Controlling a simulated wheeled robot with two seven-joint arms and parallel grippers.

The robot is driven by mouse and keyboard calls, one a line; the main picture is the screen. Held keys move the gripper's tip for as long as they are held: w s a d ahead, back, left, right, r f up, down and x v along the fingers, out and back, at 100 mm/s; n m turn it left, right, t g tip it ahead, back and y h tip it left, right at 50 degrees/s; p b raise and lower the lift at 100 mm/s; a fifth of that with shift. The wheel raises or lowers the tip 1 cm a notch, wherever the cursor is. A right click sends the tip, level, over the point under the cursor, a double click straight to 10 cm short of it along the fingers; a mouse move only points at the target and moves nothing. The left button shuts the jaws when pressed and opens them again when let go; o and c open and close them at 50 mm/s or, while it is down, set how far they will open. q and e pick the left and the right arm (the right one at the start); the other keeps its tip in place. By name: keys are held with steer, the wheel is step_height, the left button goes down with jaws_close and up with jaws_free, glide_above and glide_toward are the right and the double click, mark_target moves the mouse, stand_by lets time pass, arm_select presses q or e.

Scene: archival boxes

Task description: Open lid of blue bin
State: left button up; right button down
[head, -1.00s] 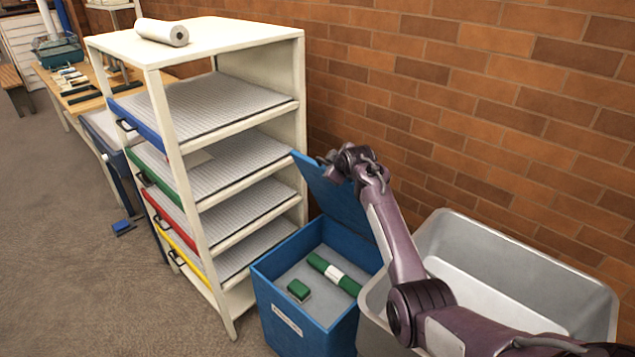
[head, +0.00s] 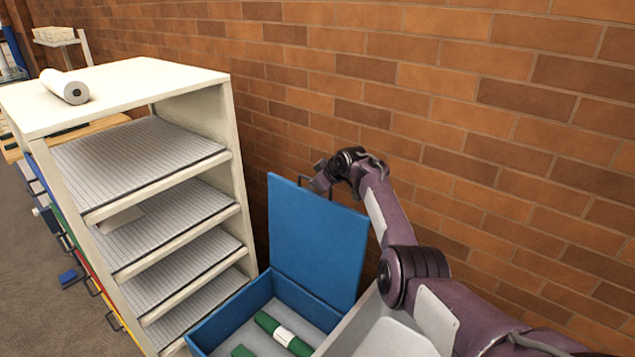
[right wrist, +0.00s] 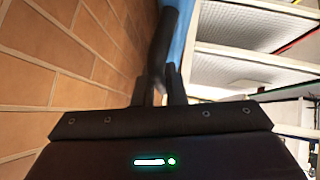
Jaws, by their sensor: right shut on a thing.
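The blue bin (head: 232,312) stands on the floor at the lower middle of the head view. Its blue lid (head: 312,245) is raised, standing nearly upright at the back of the bin near the brick wall. My right gripper (head: 320,187) is at the lid's top edge, shut on the dark lid handle. In the right wrist view, the fingers (right wrist: 160,92) close around the black handle (right wrist: 166,45), with a strip of the blue lid (right wrist: 188,28) beside it. Inside the bin lie a green roll (head: 283,333) with a white band and a green block (head: 242,351). My left gripper is out of view.
A cream shelf rack (head: 235,140) with grey shelves stands left of the bin, a white roll (head: 65,87) on its top. A grey open bin (head: 372,330) adjoins on the right, under my right arm. The brick wall (head: 480,130) is close behind.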

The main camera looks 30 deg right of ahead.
steer(key=shift+s+a, duration=0.1)
steer(key=c, duration=1.5)
jaws_free()
steer(key=shift+f, duration=0.1)
steer(key=shift+s+r, duration=0.2)
steer(key=shift+r, duration=0.2)
steer(key=v, duration=0.7)
steer(key=shift+f, duration=0.1)
